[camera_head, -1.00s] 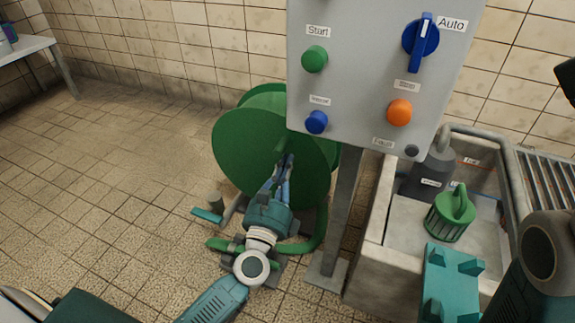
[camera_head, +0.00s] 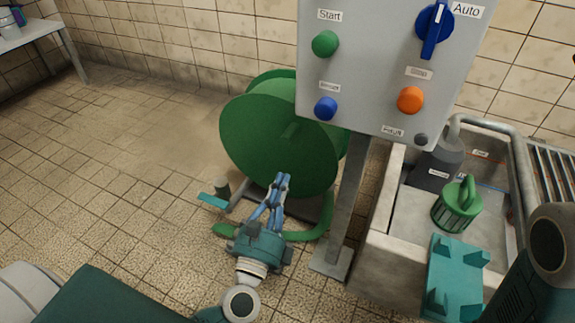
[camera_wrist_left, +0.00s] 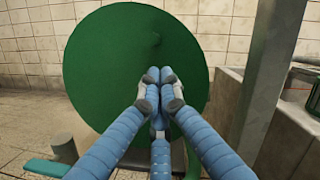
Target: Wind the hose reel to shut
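The green hose reel (camera_head: 255,140) stands low on the floor behind the control panel, its round face towards me. A green hose (camera_head: 322,215) hangs below the reel and curves along the floor. My left gripper (camera_head: 283,178) is in front of the lower part of the reel face. My right gripper is not in view.
A grey control panel (camera_head: 370,75) on a post (camera_head: 347,210) stands right of the reel. A concrete basin (camera_head: 380,220) with a green strainer (camera_head: 458,206) and a teal block (camera_head: 452,280) is at right. A teal lever (camera_head: 213,201) is left of the gripper. The left floor is clear.

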